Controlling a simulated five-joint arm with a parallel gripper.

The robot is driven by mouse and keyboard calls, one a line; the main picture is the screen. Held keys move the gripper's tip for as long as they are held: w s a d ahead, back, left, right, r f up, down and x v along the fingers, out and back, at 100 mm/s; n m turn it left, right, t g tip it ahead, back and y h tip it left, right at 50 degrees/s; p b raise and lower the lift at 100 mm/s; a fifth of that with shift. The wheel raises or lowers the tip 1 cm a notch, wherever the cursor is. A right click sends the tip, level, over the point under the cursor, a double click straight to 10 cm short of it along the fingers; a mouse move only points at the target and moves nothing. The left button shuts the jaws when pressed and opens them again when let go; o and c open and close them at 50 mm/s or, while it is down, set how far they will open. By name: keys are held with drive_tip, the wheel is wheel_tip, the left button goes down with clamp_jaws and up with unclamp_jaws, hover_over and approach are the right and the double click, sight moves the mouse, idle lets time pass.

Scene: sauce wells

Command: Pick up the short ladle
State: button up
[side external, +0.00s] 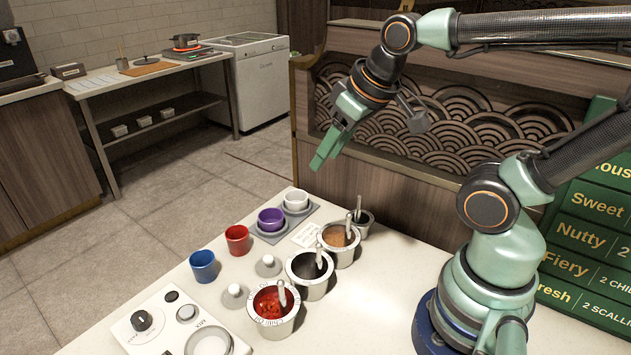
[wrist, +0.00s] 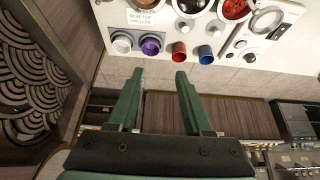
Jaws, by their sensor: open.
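Several ladle handles stand up out of the sauce wells in the side view. One ladle (side external: 282,293) leans in the red chilli well (side external: 274,318). Another ladle (side external: 319,257) is in the dark well (side external: 312,290), and another (side external: 348,225) in the brown well (side external: 342,257). A ladle (side external: 358,208) also shows at the small dark pot (side external: 365,229). I cannot tell which is the short ladle; the bowls are hidden. My gripper (side external: 322,160) is open and empty, high above the far end of the counter and apart from every ladle; it also shows in the wrist view (wrist: 160,72).
Blue (side external: 204,266), red (side external: 237,239), purple (side external: 271,219) and white (side external: 296,200) cups stand left of the wells. Two lids (side external: 268,265) lie between. A mixer panel (side external: 170,325) is at the front. The counter right of the wells is clear. A wooden partition (side external: 370,190) stands behind.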

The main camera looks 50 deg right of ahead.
drive_tip(key=shift+o, duration=0.2)
drive_tip(key=m+g, duration=0.6)
drive_tip(key=m, duration=1.5)
hover_over(348, 214)
drive_tip(key=s, duration=0.1)
wheel_tip(348, 214, down, 3)
drive_tip(key=shift+m, duration=0.3)
drive_tip(key=shift+w+f, duration=0.15)
drive_tip(key=shift+f, duration=1.9)
drive_tip(key=shift+w+f, duration=0.2)
drive_tip(key=shift+f, duration=1.9)
drive_tip(key=shift+w+f, duration=0.15)
drive_tip(key=shift+f, duration=1.9)
clamp_jaws()
